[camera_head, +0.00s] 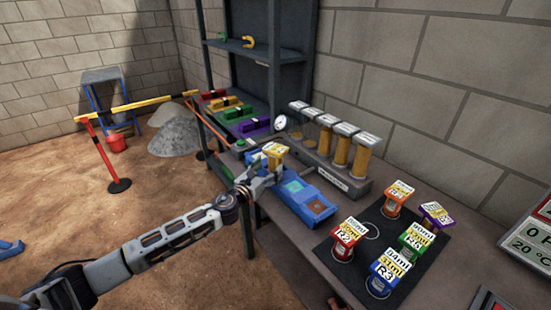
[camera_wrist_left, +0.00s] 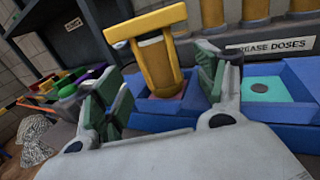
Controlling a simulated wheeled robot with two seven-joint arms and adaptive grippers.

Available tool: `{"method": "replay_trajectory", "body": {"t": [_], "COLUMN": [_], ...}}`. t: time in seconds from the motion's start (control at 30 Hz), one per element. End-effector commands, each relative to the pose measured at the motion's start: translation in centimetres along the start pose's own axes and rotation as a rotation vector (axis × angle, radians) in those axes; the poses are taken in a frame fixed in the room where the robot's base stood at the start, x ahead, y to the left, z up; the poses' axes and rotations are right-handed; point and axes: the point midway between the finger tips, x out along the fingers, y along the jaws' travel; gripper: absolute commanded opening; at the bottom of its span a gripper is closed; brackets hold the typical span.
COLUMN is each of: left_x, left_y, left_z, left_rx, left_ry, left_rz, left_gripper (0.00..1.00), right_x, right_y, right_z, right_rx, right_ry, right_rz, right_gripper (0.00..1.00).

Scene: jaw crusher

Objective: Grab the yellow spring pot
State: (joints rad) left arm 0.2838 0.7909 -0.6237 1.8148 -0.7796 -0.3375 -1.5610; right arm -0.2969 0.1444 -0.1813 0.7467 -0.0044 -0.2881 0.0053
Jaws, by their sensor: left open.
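The yellow spring pot (camera_head: 276,150) stands at the far end of the blue tray (camera_head: 322,222) on the bench, partly hidden by my gripper in the head view. In the left wrist view the pot (camera_wrist_left: 159,66) is a yellow frame with a wide flat top, looking tilted, its base in a blue compartment. My left gripper (camera_head: 262,174) is open at the pot. In the wrist view its green-padded fingers (camera_wrist_left: 165,88) are on either side of the pot, with gaps visible. My right gripper is not in view.
A rack of amber cylinders (camera_head: 342,150) stands close behind the tray. Several labelled coloured pots stand on a black mat (camera_head: 335,262) at right. Coloured blocks (camera_head: 230,108) and a dark shelf unit (camera_head: 262,60) are farther back. Open dirt floor lies left of the bench.

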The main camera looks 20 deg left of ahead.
Motion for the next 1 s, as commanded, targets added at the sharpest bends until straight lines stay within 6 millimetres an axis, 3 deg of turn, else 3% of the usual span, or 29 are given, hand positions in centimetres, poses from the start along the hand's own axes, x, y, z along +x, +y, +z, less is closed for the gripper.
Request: {"method": "replay_trajectory", "body": {"t": [0.57, 1.0], "left_x": [0.6, 4.0], "left_y": [0.0, 0.0], "left_z": [0.0, 0.4], "left_rx": [0.000, 0.000], "left_ry": [0.000, -0.001], "left_rz": [0.000, 0.001], "left_gripper": [0.72, 0.72], "right_x": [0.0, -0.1], "right_y": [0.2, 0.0], "right_z": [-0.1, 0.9], "right_rx": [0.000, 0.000], "right_ry": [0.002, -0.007], "right_rz": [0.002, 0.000], "right_gripper": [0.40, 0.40]}}
